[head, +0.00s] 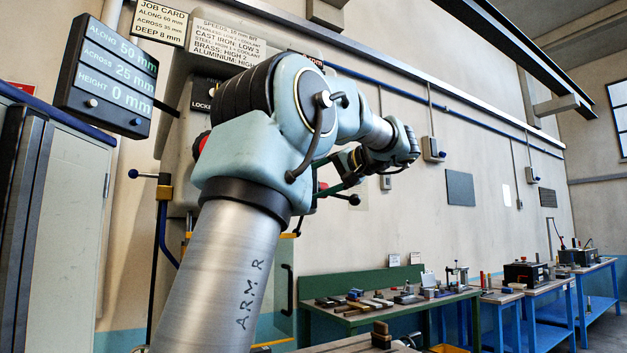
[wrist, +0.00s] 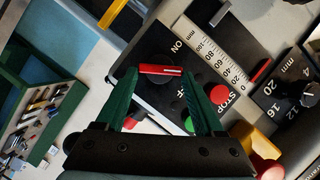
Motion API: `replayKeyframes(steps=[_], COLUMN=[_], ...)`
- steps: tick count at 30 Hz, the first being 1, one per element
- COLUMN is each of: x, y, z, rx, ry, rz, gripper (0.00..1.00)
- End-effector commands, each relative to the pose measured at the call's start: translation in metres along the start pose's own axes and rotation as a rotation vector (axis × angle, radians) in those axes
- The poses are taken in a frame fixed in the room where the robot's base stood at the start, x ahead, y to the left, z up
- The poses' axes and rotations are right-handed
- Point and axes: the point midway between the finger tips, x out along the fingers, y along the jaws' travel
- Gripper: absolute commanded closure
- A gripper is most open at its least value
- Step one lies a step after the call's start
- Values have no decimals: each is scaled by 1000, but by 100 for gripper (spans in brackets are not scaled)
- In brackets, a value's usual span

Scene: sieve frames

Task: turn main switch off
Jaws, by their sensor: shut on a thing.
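The main switch is a dark round knob with a red bar handle (wrist: 160,70) in the wrist view, on a dark panel. The word ON stands at its upper right; OFF, at its lower right, is partly hidden by a finger. My gripper (wrist: 160,74) has its two green fingers on either end of the red handle and is shut on it. The handle lies nearly level across the picture; which label it points at, I cannot tell. In the head view my arm hides most of the switch area.
A red stop button (wrist: 219,94) and a green button (wrist: 189,124) sit close to the right finger. A ruler scale (wrist: 212,52) and a black mm dial (wrist: 287,91) are at the right. In the head view a green workbench (head: 385,310) with tools stands by the wall.

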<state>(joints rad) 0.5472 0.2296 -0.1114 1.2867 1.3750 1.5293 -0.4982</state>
Motion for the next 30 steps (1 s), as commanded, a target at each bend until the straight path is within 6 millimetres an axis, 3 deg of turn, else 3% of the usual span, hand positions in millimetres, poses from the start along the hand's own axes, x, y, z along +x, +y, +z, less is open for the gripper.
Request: replayKeyframes(steps=[15,30], x=[0,0], y=[8,10], z=[1,2], rx=[406,565], ry=[4,3], rz=[-169,-234], gripper=[86,86])
